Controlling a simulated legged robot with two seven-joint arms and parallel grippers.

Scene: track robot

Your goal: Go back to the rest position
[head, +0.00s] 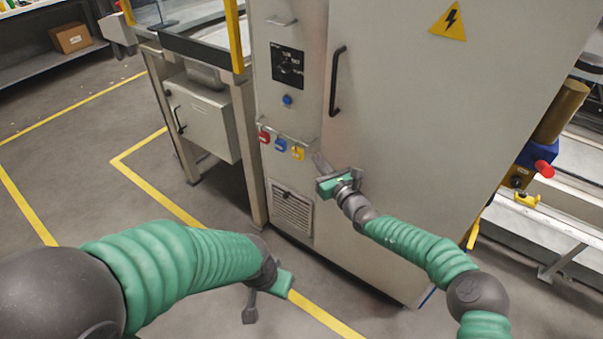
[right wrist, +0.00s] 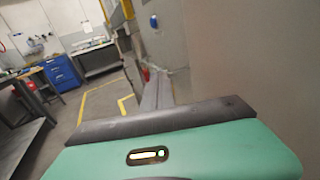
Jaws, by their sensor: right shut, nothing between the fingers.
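My right gripper (head: 319,160) is in front of the grey cabinet (head: 400,120), just right of the yellow padlock (head: 298,153). Its fingers are together with nothing between them; they also show shut in the right wrist view (right wrist: 157,92). I cannot tell whether they touch the cabinet. My left gripper (head: 252,308) hangs low over the floor at the bottom centre of the head view, pointing down. Its fingers overlap in the view, so its opening cannot be judged. The green sleeved arms reach forward from both lower sides.
Red (head: 263,136) and blue (head: 281,145) padlocks hang on a rail left of the yellow one. A black door handle (head: 337,82) projects above my right gripper. A framed machine (head: 205,115) stands left of the cabinet. Open floor with yellow lines lies at left.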

